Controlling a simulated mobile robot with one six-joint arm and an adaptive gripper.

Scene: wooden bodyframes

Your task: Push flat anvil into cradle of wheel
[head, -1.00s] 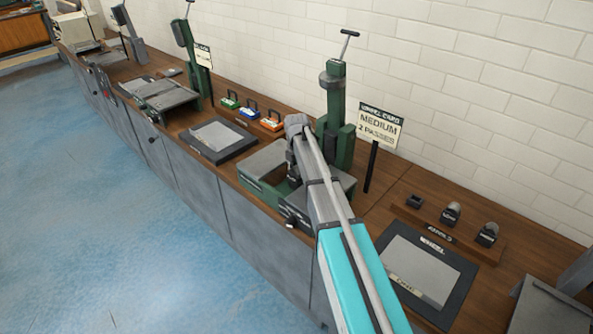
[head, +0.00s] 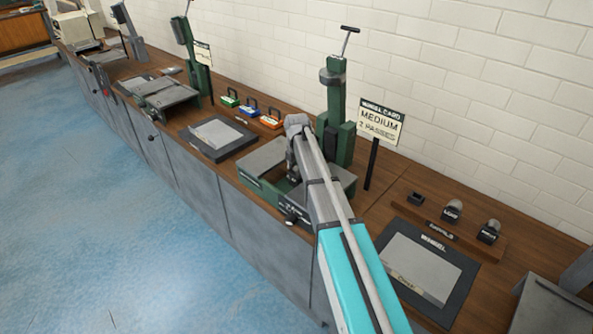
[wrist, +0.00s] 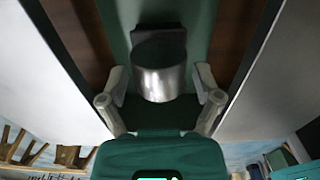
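A short grey metal cylinder with a dark top, which looks like the flat anvil (wrist: 158,82), stands in the middle of the wrist view against a green part of the wheel. My gripper (wrist: 162,84) has its two grey fingers spread on either side of it, with small gaps showing. The green wheel frame (head: 336,115) stands upright at the back of the bench. In the head view my gripper (head: 292,165) reaches down into the gap between two grey plates on its green base (head: 262,187). My arm hides part of the base. The cradle is not clear, and I cannot tell how deep the anvil sits.
The anvil rail (head: 462,231) at right has an empty slot (head: 416,198) and two anvils, one (head: 452,211) beside the other (head: 489,231). A framed panel (head: 428,262) lies before it. A sign (head: 380,122) stands right of the wheel.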

